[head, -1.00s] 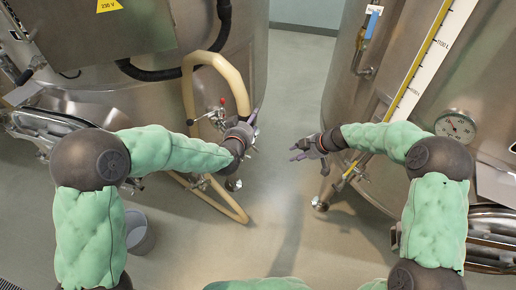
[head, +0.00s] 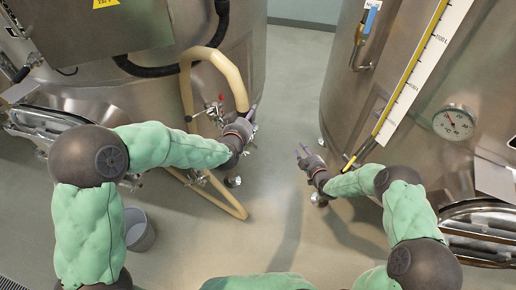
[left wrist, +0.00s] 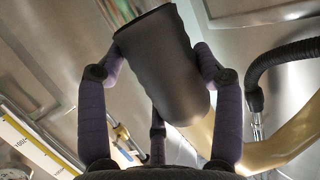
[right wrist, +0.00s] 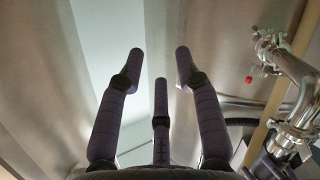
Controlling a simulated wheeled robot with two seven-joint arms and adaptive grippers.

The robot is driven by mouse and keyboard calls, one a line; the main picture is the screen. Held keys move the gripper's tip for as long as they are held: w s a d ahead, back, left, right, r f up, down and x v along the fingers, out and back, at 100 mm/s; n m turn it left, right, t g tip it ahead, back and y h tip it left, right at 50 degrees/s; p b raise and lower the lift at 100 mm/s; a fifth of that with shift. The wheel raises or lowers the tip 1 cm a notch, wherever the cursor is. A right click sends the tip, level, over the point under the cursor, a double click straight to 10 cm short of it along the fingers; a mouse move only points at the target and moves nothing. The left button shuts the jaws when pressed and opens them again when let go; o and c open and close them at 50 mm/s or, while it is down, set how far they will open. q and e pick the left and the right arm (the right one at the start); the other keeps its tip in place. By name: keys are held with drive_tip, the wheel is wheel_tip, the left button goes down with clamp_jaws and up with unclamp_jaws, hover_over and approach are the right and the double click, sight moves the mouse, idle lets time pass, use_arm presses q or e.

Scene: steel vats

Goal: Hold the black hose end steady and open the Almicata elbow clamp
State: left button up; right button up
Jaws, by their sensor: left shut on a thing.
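My left gripper (head: 249,117) is beside the lower front of the left vat. Its fingers are closed around the black hose end (left wrist: 165,65), a dark cylinder held tilted in the left wrist view. In the head view the black hose end (head: 241,101) shows at the end of the beige hose. My right gripper (head: 303,153) is in the gap between the vats; its fingers (right wrist: 160,70) are spread and empty in the right wrist view. Bright steel pipework with a clamp-like joint (right wrist: 290,135) shows there at right, apart from the fingers. I cannot tell whether this is the Almicata elbow clamp.
A beige hose (head: 186,85) loops at the left vat (head: 140,99), near a valve with a red knob (head: 221,97). The right vat (head: 352,110) carries a gauge (head: 453,122). A grey bucket (head: 139,230) stands on the floor.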

drive_tip(key=s+a+r+t+y, duration=0.3)
drive_tip(key=s+a+r+y, duration=0.3)
drive_tip(key=s+a+y, duration=0.7)
drive_tip(key=w+a+r+h, duration=0.1)
drive_tip(key=w+a+r, duration=0.3)
drive_tip(key=w+a, duration=0.2)
drive_tip(key=shift+w+r+m+h, duration=0.3)
drive_tip(key=shift+w+m, duration=0.1)
drive_tip(key=shift+w, duration=0.45)
clamp_jaws()
